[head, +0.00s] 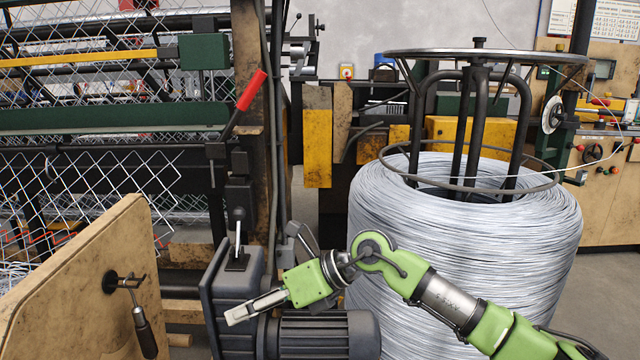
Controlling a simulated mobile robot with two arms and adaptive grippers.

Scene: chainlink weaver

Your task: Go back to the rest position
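My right arm comes in from the lower right in the head view, in front of the wire coil. My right gripper (238,315) points left, its pale grey tip in front of the dark gearbox and motor. I see it from the side, so I cannot tell whether it is open or shut. No object shows in it. I cannot tell whether its tip touches the gearbox (232,285) behind it. A lever with a red handle (251,90) tilts up to the right above. My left gripper is not in view.
A large wire coil (540,235) stands on the right under a round metal frame (485,56). A ribbed motor (325,338) lies below my gripper. A worn wooden panel (70,270) with a crank is at lower left. Chainlink mesh (90,185) hangs behind. Floor shows at far right.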

